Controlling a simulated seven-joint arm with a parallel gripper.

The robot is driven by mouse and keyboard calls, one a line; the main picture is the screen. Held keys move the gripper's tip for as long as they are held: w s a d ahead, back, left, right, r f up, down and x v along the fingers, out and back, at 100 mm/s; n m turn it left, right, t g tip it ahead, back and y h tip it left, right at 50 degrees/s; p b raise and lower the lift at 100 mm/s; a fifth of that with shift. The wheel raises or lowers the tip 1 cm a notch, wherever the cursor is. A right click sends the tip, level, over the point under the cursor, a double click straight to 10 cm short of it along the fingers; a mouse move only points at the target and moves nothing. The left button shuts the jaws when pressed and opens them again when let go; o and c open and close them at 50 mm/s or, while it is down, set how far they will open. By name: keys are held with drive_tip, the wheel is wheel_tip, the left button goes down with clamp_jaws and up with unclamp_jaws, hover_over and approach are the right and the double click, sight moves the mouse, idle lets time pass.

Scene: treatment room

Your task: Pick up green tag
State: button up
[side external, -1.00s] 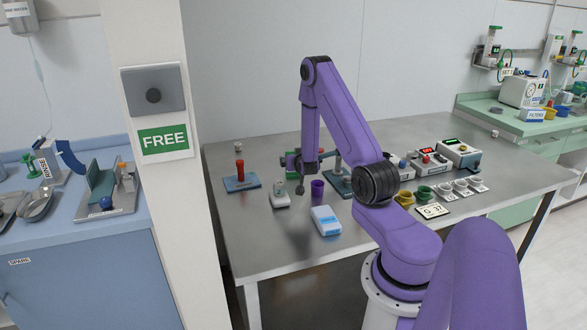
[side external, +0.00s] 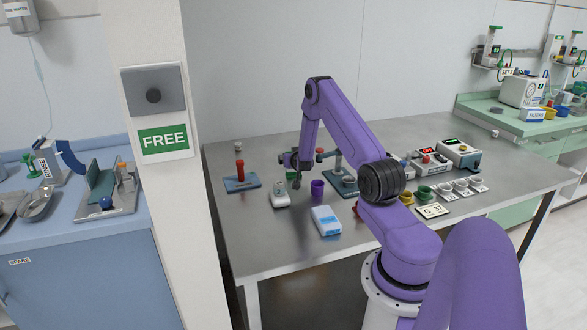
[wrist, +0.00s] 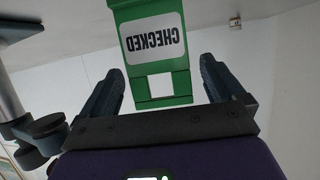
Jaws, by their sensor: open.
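The green tag (wrist: 178,78) has a white label reading "CHECKED", upside down in the wrist view, and a square opening near its lower end. My gripper (wrist: 161,68) is open, with one dark finger on each side of the tag's near end. Gaps show between the tag and both fingers. In the side view, my gripper (side external: 289,158) is low over the middle of the steel table, and a small green patch (side external: 291,175) shows just below it. Most of the tag is hidden there.
On the steel table (side external: 270,245), a purple cup (side external: 317,190), a small pale device (side external: 280,195) and a white-and-blue box (side external: 326,220) stand near my gripper. A red-handled stand (side external: 241,177) is to the left. The table's front left is clear.

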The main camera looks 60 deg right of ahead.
drive_tip(key=shift+x, duration=1.15)
drive_tip(key=c, duration=1)
drive_tip(key=shift+c, duration=0.2)
drive_tip(key=shift+r, duration=0.2)
